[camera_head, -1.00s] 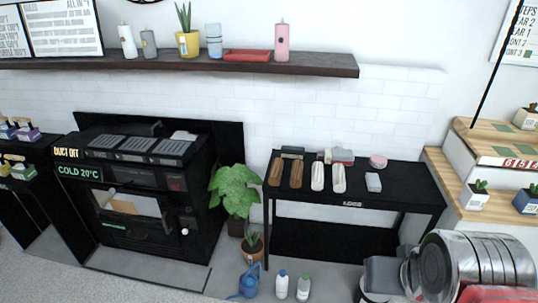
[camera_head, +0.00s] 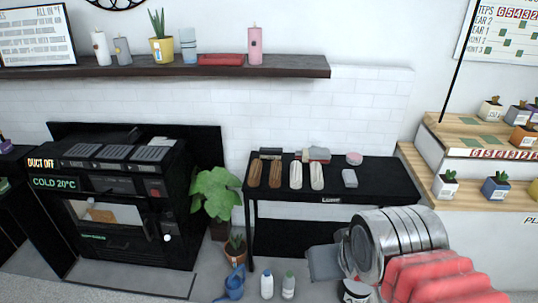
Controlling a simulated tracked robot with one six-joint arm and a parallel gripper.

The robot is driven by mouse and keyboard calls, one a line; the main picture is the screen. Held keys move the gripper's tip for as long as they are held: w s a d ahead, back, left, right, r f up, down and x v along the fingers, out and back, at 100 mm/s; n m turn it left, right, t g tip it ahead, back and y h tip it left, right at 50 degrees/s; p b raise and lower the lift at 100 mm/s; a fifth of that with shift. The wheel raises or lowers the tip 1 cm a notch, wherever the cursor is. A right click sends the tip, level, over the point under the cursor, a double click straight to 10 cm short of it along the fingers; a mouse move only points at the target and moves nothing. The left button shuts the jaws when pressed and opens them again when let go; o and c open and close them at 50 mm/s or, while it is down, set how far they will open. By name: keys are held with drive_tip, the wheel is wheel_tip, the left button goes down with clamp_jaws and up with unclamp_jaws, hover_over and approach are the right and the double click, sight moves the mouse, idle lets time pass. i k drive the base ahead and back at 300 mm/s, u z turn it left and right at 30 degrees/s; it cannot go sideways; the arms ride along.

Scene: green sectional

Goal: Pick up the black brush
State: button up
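A black table (camera_head: 375,171) stands against the white brick wall. On it lie two brown oblong brushes (camera_head: 264,173), two whitish ones (camera_head: 306,175) and a small light grey block (camera_head: 349,178). A dark oblong thing (camera_head: 270,153) lies behind the brown ones at the table's back left; it may be the black brush, but it is too small to be sure. My arm, silver with red parts, is at the lower right. Its grey end with my gripper (camera_head: 338,274) is in front of and below the table, apart from the brushes. I cannot make out the fingers.
A red and white thing (camera_head: 316,154) and a pink round tin (camera_head: 354,158) lie at the table's back. Left stand a potted plant (camera_head: 216,191) and a black machine (camera_head: 125,200). A blue watering can (camera_head: 234,284) and two bottles (camera_head: 267,285) stand on the floor. Wooden steps (camera_head: 470,200) stand right.

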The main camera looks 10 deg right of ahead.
sight(268, 151)
drive_tip(key=z, duration=0.05)
drive_tip(key=i, duration=1)
drive_tip(key=u, duration=0.05)
